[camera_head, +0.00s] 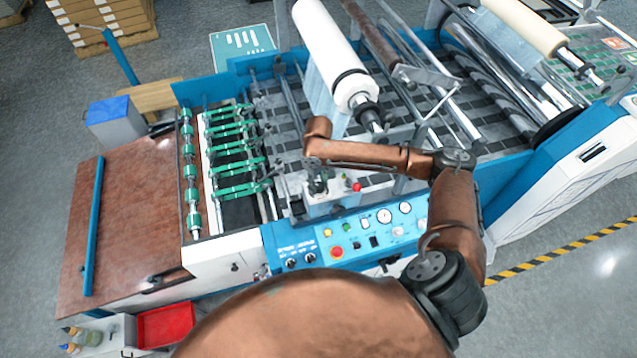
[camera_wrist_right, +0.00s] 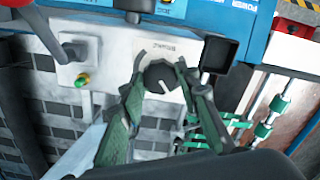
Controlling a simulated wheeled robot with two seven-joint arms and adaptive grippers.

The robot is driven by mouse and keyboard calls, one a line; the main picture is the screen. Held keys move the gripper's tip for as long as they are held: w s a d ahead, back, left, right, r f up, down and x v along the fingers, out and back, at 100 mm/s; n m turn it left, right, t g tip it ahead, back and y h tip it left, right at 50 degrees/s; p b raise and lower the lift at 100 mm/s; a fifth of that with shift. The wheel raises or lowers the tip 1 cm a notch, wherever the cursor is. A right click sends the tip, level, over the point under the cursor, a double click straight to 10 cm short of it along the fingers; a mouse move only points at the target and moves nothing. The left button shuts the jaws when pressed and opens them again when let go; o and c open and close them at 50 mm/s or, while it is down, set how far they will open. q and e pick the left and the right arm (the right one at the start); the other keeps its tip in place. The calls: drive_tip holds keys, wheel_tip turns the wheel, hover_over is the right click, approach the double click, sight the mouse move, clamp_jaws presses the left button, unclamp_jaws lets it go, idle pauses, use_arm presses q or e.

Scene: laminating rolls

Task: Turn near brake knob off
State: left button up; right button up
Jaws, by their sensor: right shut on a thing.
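The brake knob (camera_wrist_right: 160,74) is a round black knob with a white pointer mark, on a light grey panel (camera_wrist_right: 112,52) in the right wrist view. My right gripper (camera_wrist_right: 161,66) has its two green fingers on either side of the knob and is shut on it. In the head view my right gripper (camera_head: 317,183) is over the small grey control box (camera_head: 333,206) of the laminating machine, and the knob cannot be made out there. My left gripper is not in view.
A blue control panel (camera_head: 345,243) with gauges and buttons lies just in front. A white film roll (camera_head: 328,48) hangs behind the right arm. Green-wheeled rollers (camera_head: 237,167) are to the left.

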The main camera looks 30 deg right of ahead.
drive_tip(key=n, duration=0.4)
drive_tip(key=shift+n, duration=0.3)
drive_tip(key=n, duration=0.3)
drive_tip(key=shift+n, duration=0.4)
drive_tip(key=n, duration=0.8)
drive_tip(key=shift+n, duration=0.4)
drive_tip(key=o, duration=1.2)
drive_tip(key=shift+c, duration=0.2)
drive_tip(key=shift+r, duration=0.1)
